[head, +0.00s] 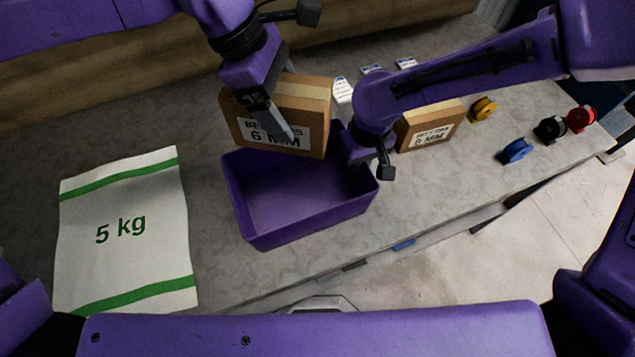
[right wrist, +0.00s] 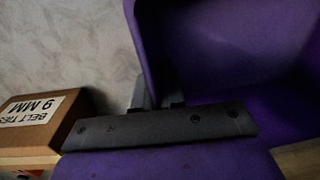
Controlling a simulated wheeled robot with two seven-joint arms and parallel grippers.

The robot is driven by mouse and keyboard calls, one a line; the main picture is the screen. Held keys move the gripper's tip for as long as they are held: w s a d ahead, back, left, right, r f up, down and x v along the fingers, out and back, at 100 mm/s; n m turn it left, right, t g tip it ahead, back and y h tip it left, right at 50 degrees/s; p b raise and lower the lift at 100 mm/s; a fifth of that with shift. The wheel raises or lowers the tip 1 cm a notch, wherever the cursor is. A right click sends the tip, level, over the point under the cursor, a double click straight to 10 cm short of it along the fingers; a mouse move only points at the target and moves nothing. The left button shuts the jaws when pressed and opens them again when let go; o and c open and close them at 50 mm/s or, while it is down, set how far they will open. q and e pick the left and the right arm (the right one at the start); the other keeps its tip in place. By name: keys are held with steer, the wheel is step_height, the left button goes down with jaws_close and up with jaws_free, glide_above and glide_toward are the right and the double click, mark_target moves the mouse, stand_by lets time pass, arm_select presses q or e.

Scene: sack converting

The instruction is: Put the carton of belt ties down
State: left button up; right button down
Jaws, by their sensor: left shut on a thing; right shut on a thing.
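A brown carton of belt ties (head: 310,118) with a white label reading 6 MM is at the far side of an open purple bin (head: 245,215). My left gripper (head: 278,125) is shut on this carton from above, one finger across its label. Whether its underside touches the table is hidden by the bin. My right gripper (head: 352,155) is shut on the bin's right-hand rim; the right wrist view shows the fingers at the bin wall (right wrist: 150,50). The bin looks empty, though its far right corner is hidden by my right arm.
A second belt ties carton (head: 430,128) stands right of the bin. A white 5 kg sack (head: 125,230) lies flat at left. Yellow (head: 483,108), blue (head: 515,151), black (head: 550,129) and red (head: 581,118) reels sit at right. Small white labelled items (head: 342,90) lie behind.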

mark_target(295, 151)
arm_select(q)
steer(key=f+n, duration=0.1)
steer(key=f, duration=0.1)
steer(key=s+f+n+t, duration=0.1)
steer(key=f, duration=0.2)
steer(key=s+f+n, duration=0.1)
steer(key=f, duration=0.2)
steer(key=shift+d+n, duration=0.2)
steer(key=shift+n, duration=0.1)
arm_select(e)
steer(key=shift+a, duration=0.1)
arm_select(q)
steer(key=shift+d+f+n+t, duration=0.25)
steer(key=shift+n+t, duration=0.15)
steer(key=shift+n, duration=0.1)
steer(key=shift+w+d+n+t, duration=0.15)
steer(key=shift+d+n+t, duration=0.25)
steer(key=shift+n, duration=0.4)
step_height(295, 151, down, 10)
steer(key=shift+r, duration=0.1)
steer(key=o, duration=1.3)
arm_select(e)
steer(key=c, duration=1.1)
jaws_free()
steer(key=shift+c, duration=0.2)
arm_select(q)
steer(key=shift+o, duration=0.2)
steer(key=v, duration=1.2)
